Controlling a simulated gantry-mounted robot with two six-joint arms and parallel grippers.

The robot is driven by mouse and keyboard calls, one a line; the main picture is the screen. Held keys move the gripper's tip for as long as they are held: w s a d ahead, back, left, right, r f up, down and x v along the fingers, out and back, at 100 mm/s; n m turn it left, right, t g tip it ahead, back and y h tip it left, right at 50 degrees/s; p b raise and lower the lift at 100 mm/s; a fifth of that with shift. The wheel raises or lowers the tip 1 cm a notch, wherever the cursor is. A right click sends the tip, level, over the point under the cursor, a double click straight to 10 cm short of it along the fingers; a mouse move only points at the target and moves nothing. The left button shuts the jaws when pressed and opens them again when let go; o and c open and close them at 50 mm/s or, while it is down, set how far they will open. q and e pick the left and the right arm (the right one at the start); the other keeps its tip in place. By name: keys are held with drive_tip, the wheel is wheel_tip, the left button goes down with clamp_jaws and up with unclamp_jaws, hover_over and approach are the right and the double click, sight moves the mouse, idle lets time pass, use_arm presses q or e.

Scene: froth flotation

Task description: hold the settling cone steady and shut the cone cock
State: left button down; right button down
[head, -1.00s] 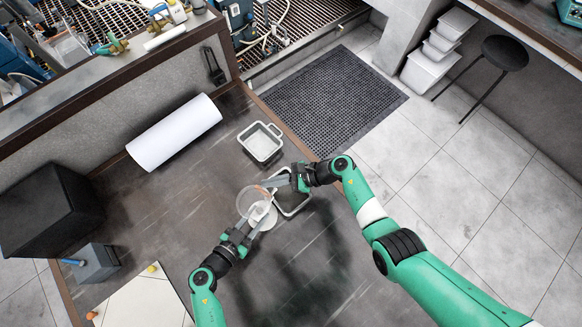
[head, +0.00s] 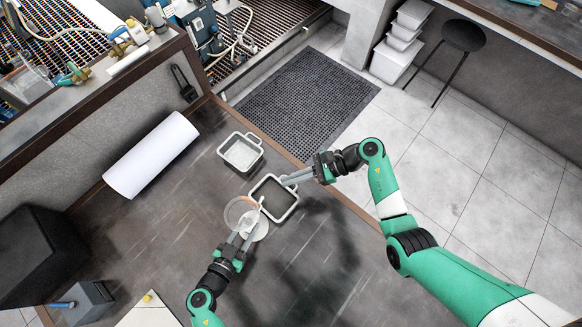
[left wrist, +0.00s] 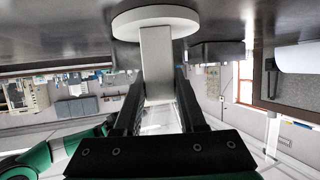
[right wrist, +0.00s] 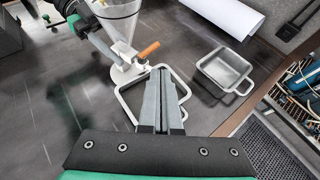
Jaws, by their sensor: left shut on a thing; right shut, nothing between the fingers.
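The settling cone (head: 238,212) is a clear funnel on a white stand with a round foot (left wrist: 155,20). My left gripper (head: 240,236) is shut on the stand's white post (left wrist: 156,62). In the right wrist view the cone (right wrist: 118,24) narrows down to the cone cock, whose orange handle (right wrist: 148,50) sticks out sideways toward the upper right. I cannot tell whether the cock is open or shut. My right gripper (head: 286,182) is shut and empty, apart from the cone, over the edge of the near tray. It also shows in the right wrist view (right wrist: 160,72).
A grey handled tray (head: 292,208) stands beside the cone, partly under the right fingers. A second tray (head: 259,160) stands farther back. A white roll (head: 150,155) and a dark box (head: 35,250) lie left. The table's front middle is clear.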

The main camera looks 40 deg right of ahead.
use_arm(q)
drive_tip(key=shift+c, duration=2)
unclamp_jaws()
